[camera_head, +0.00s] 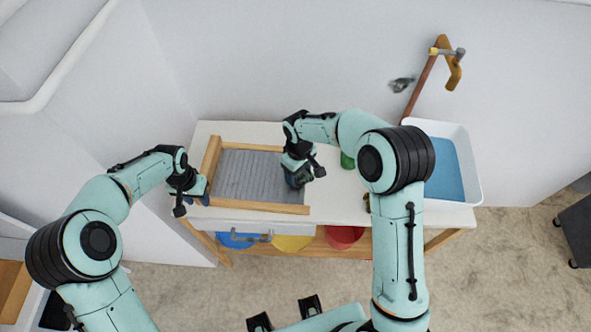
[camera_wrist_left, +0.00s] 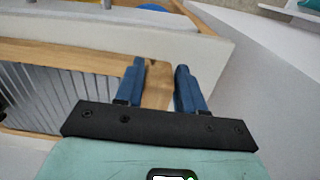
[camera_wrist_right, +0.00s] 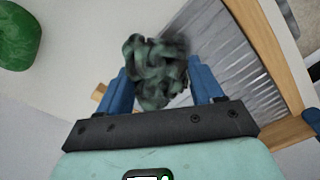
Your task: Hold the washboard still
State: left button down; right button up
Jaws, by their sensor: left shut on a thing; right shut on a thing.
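The washboard (camera_head: 245,175) lies flat on the white table, a ribbed grey metal plate in a wooden frame. My left gripper (camera_head: 202,190) is at its left front corner. In the left wrist view my left gripper (camera_wrist_left: 165,85) has its blue fingers on both sides of the wooden frame (camera_wrist_left: 158,90), shut on it. My right gripper (camera_head: 297,180) is over the washboard's right end. In the right wrist view my right gripper (camera_wrist_right: 160,90) is shut on a crumpled dark green cloth (camera_wrist_right: 157,70). The ribbed plate (camera_wrist_right: 230,65) shows beside the cloth.
A white basin of blue water (camera_head: 445,170) stands at the table's right end, near a wall tap (camera_head: 450,65). A green object (camera_head: 347,160) stands behind my right arm. Blue, yellow and red containers (camera_head: 343,236) sit below the tabletop.

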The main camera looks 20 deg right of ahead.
aim_at(278, 176)
jog(key=w+a, duration=0.1)
jog(key=a, duration=0.3)
jog(key=w+a, duration=0.1)
jog(key=a, duration=0.1)
jog(key=shift+w, duration=0.3)
jog(key=shift+s+d, duration=0.45)
jog(key=shift+d, duration=0.65)
jog(key=shift+s+d, duration=0.5)
jog(key=shift+d, duration=0.6)
jog(key=shift+s+d, duration=0.45)
jog(key=shift+d, duration=0.65)
jog(key=shift+w+a, duration=0.45)
jog(key=shift+a, duration=0.6)
jog(key=shift+w+a, duration=0.45)
jog(key=shift+a, duration=0.6)
jog(key=shift+w+a, duration=0.45)
jog(key=shift+a, duration=0.6)
jog(key=shift+s+d, duration=0.45)
jog(key=shift+d, duration=0.55)
jog(key=shift+s+d, duration=0.4)
jog(key=shift+d, duration=0.65)
jog(key=shift+s+d, duration=0.45)
jog(key=shift+d, duration=0.55)
jog(key=shift+s+d+r, duration=0.1)
jog(key=shift+d+r, duration=0.05)
jog(key=shift+d, duration=0.05)
jog(key=shift+a+r, duration=0.1)
jog(key=shift+r, duration=3.75)
jog(key=shift+f, duration=0.15)
